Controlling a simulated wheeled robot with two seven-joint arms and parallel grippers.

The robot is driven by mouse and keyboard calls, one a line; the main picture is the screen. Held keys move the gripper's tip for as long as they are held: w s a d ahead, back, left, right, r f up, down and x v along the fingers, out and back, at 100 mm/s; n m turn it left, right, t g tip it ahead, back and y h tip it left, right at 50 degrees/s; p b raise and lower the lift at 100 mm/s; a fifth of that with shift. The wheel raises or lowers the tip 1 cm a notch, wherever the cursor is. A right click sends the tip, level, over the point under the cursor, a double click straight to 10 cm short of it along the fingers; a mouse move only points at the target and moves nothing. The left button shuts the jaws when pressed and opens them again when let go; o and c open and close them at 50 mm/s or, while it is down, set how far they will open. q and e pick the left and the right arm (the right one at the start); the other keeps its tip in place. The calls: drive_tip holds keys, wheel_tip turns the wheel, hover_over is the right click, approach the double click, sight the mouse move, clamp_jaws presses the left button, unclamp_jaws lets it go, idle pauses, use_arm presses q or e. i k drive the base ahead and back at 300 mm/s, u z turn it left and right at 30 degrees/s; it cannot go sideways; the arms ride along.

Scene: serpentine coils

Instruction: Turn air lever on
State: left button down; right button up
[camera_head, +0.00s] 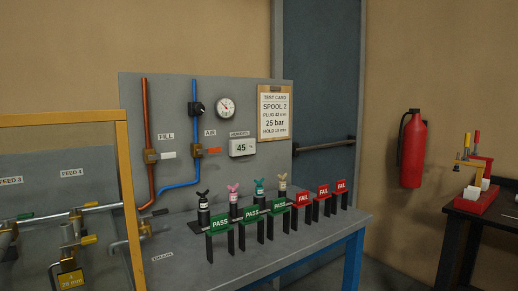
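The air lever (213,150) is a short orange handle on a brass valve on the blue pipe (195,125), under the AIR label (210,133). It points right, across the upright pipe. To its left, a pale lever (169,155) sits on the valve of the orange-red pipe (147,115), under the FILL label (166,136). A black knob-like fitting (196,108) is on the blue pipe above the air lever. Neither of my grippers is in view.
A round gauge (225,107) and a humidity display (242,147) are right of the air lever. Several hand pumps or plugs and PASS (253,214) and FAIL (304,198) signs stand on the grey bench (300,250). A yellow frame (127,190) is at left.

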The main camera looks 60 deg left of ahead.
sight(216, 150)
drive_tip(key=i, duration=0.35)
drive_tip(key=u, duration=1.2)
